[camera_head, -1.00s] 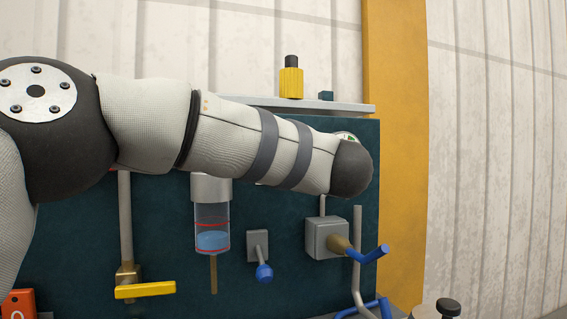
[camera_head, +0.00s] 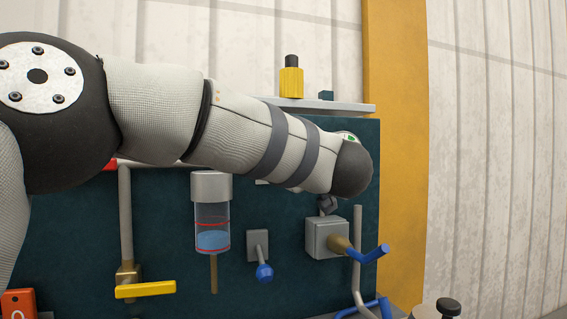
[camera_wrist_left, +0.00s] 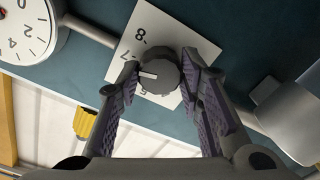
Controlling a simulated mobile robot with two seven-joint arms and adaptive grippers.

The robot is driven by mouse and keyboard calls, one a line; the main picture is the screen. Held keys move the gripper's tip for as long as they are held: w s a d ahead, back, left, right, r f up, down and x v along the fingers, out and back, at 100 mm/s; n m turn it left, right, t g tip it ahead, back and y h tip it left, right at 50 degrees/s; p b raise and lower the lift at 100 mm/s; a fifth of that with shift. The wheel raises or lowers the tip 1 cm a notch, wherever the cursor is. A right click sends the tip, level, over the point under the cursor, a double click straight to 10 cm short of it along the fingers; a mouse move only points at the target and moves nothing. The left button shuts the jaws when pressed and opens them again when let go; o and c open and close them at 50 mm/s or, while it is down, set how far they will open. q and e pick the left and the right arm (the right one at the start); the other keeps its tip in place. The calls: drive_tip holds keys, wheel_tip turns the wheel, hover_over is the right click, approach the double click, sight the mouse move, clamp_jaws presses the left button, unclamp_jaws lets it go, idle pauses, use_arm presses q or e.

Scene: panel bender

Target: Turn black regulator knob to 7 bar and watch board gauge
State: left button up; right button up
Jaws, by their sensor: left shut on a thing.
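The black regulator knob (camera_wrist_left: 164,78) shows in the left wrist view on a white scale plate (camera_wrist_left: 160,28). Its white mark points left, slightly below the printed 7. The 8 is readable above; a finger hides part of the scale. My left gripper (camera_wrist_left: 160,78) is shut on the knob, one finger on each side. A white round gauge (camera_wrist_left: 25,28) is cut off at the upper left, with 0, 2 and 4 showing and no clear needle. In the head view my left arm hides the knob and gripper; a gauge face with green (camera_head: 350,136) peeks out above my arm. My right gripper is out of view.
A filter bowl (camera_head: 212,222) with blue liquid hangs left of my wrist. A yellow lever (camera_head: 145,290), a blue-tipped lever (camera_head: 264,271) and a blue-handled valve (camera_head: 325,238) sit lower on the board. A yellow post (camera_head: 395,160) stands to the right.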

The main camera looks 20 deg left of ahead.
use_arm(q)
drive_tip(key=shift+m, duration=0.5)
drive_tip(key=o, duration=1.2)
drive_tip(key=shift+c, duration=0.2)
drive_tip(key=shift+s, duration=0.1)
drive_tip(key=v, duration=1.2)
